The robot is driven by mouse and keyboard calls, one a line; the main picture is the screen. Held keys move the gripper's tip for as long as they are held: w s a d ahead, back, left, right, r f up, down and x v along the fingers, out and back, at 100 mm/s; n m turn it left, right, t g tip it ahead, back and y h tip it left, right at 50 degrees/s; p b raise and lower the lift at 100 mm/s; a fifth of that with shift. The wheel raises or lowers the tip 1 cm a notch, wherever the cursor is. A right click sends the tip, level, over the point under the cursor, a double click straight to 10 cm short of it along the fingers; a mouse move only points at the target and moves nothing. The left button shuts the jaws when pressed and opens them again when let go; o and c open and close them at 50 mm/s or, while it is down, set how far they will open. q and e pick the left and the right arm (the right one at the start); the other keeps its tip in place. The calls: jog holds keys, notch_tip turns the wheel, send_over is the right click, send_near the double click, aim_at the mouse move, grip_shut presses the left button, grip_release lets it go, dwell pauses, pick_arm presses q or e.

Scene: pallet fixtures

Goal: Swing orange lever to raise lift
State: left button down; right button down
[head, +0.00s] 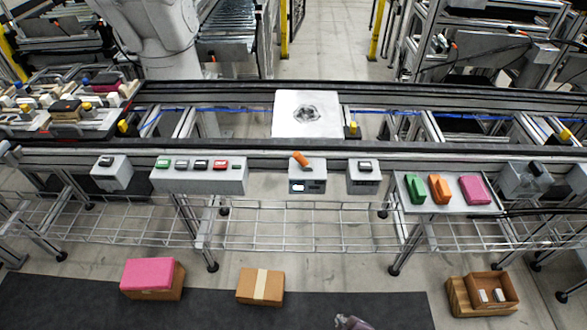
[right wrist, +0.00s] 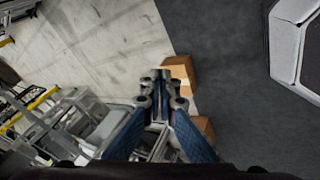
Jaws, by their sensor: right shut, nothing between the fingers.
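The orange lever (head: 301,161) sits on top of a small grey control box (head: 307,186) on the front rail of the conveyor, near the middle of the head view. It leans toward the upper left. Behind it a white square plate (head: 306,128) with a dark hexagonal centre lies across the conveyor; it may be the lift. My right gripper (head: 347,320) shows only at the bottom edge of the head view, well apart from the lever. In the right wrist view its fingers (right wrist: 161,76) are shut and empty. My left gripper is not in view.
A button panel (head: 205,183) and a small switch box (head: 364,182) flank the lever box. A tray (head: 452,207) with green, orange and pink pieces is at right. Wire mesh (head: 290,238) runs below. Pink-topped (head: 150,276) and brown (head: 260,286) boxes lie on the floor mat.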

jog(key=w+a+r+n+t, duration=0.3)
jog(key=w+a+r+n, duration=0.15)
jog(key=w+r, duration=0.55)
jog(key=n+t+y+b, duration=0.25)
jog(key=n+t, duration=0.35)
jog(key=n, duration=0.5)
send_near(293, 174)
notch_tip(293, 174, up, 3)
jog(key=x, duration=1)
jog(key=shift+p, duration=0.4)
